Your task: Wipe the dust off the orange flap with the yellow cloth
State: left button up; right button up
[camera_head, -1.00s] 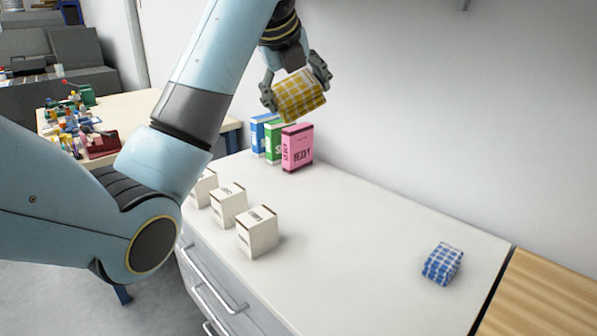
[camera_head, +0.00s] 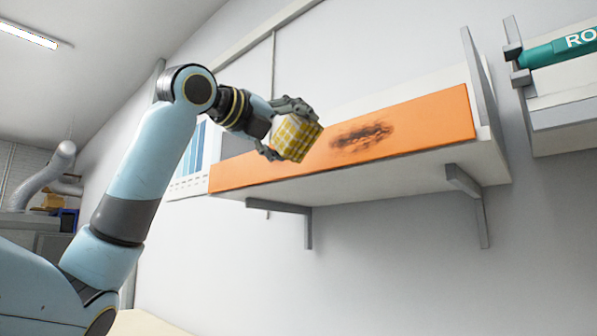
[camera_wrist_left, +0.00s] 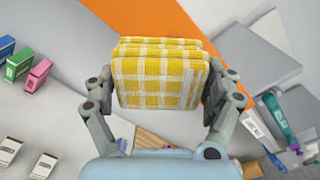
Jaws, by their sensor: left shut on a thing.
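My left gripper (camera_head: 283,128) is shut on the folded yellow-and-white checked cloth (camera_head: 296,138). The cloth also shows between the fingers in the left wrist view (camera_wrist_left: 158,80). The orange flap (camera_head: 428,122) is the long front of a wall shelf. A dark dust smudge (camera_head: 361,136) lies on it, to the right of the cloth in the head view. The cloth overlaps the flap in the picture; I cannot tell whether they touch. The flap also shows behind the cloth in the left wrist view (camera_wrist_left: 160,22). My right gripper is not in view.
The shelf has grey brackets (camera_head: 480,205) beneath it and a grey side panel (camera_head: 480,75) at its right end. A wall unit holding a teal roll (camera_head: 560,50) is at the far right. Pink (camera_wrist_left: 38,75) and green boxes stand on the counter below.

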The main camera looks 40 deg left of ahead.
pick_arm(q)
jog(key=shift+s+r, duration=0.1)
jog(key=shift+r, duration=0.25)
jog(key=shift+w, duration=0.25)
jog(key=w, duration=0.1)
jog(key=w+p, duration=0.1)
jog(key=w, duration=0.2)
jog(key=shift+w+d+p, duration=0.2)
jog(key=shift+d+p, duration=0.05)
jog(key=shift+p, duration=0.1)
jog(key=shift+w+d, duration=0.1)
jog(key=shift+w, duration=0.45)
jog(key=shift+w+p, duration=0.45)
jog(key=shift+p, duration=0.1)
jog(key=shift+w+p, duration=0.4)
jog(key=shift+w, duration=0.05)
